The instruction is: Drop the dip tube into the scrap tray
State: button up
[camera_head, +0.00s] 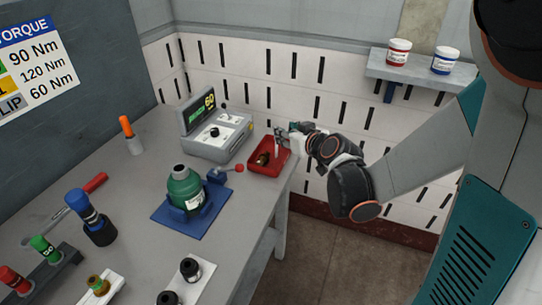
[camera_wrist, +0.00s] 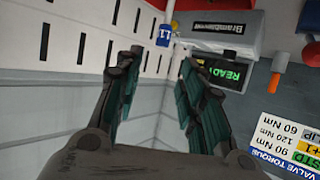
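The red scrap tray (camera_head: 284,165) sits at the right end of the bench. A small dark and brass-coloured piece (camera_head: 263,158) lies inside it; I cannot tell what it is. My gripper (camera_head: 280,139) is just above the tray's back right side. In the wrist view my gripper (camera_wrist: 163,62) has its two fingers well apart, with nothing seen between them. I cannot make out a dip tube for certain in either view.
A grey tester (camera_head: 218,135) with a lit green screen stands left of the tray. A green bottle (camera_head: 185,186) sits on a blue base (camera_head: 160,215) nearer the front. An orange-topped tool (camera_head: 131,138) stands further left. The bench edge is close to the tray.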

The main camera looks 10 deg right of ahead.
jog(key=shift+v, duration=2.1)
jog(key=s+a+r+n+g, duration=0.1)
jog(key=s+a+r+g, duration=0.15)
jog(key=s, duration=0.35)
jog(key=s+a+r+g, duration=0.1)
jog(key=s+a, duration=0.2)
jog(key=s, duration=0.3)
jog(key=s+d+m+g+h, duration=0.2)
jog(key=s+d+m+g, duration=0.1)
jog(key=s, duration=0.8)
jog(key=shift+d+f+h, duration=0.2)
jog(key=shift+f+h, duration=0.1)
jog(key=shift+f, duration=0.15)
jog(key=shift+a, duration=0.1)
